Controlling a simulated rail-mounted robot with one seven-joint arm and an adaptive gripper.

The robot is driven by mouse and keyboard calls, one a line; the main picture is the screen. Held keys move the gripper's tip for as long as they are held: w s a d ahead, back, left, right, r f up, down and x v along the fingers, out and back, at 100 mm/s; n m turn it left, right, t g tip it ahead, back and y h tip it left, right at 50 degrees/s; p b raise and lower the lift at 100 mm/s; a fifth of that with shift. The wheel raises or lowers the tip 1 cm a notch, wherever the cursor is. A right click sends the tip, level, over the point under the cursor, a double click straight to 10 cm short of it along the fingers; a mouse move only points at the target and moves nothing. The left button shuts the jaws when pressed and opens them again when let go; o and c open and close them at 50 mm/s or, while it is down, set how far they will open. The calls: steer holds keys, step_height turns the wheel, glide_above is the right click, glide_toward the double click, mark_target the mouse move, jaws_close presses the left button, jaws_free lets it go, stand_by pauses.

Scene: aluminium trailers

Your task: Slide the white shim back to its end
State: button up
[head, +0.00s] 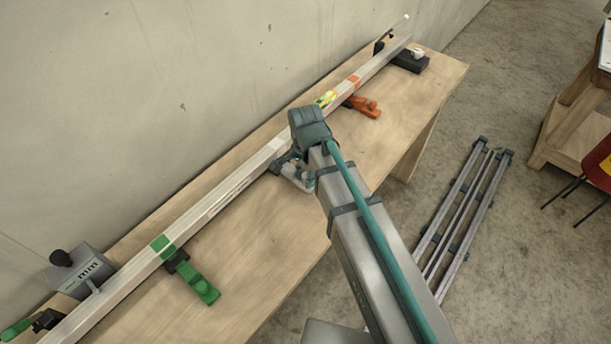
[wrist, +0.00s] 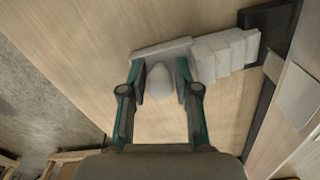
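The white shim (wrist: 222,54) shows in the wrist view as a stepped strip with a rounded pale knob (wrist: 159,80) at its near part. Its stepped end reaches right to the black base (wrist: 270,22). My gripper (wrist: 161,84) has one finger on each side of the knob; I cannot tell whether both press on it. In the head view my gripper (head: 292,172) is low over the middle of the table, beside the long aluminium bar (head: 229,180). The arm hides much of the shim there. A small white piece (head: 418,53) sits on a black block (head: 409,62) at the far end.
The bar runs along the wooden table (head: 265,228), close to the wall. A green clamp (head: 197,283), an orange clamp (head: 366,106) and a grey box marked "min" (head: 83,271) stand along it. Metal rails (head: 462,205) lie on the floor at right. The table's front is mostly clear.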

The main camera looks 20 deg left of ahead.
jaws_close()
steer(key=shift+s+d, duration=0.25)
steer(key=shift+d, duration=0.2)
steer(key=shift+s+d, duration=0.2)
steer(key=shift+d, duration=0.25)
steer(key=o, duration=0.5)
jaws_free()
steer(key=shift+d, duration=0.1)
steer(key=shift+o, duration=0.2)
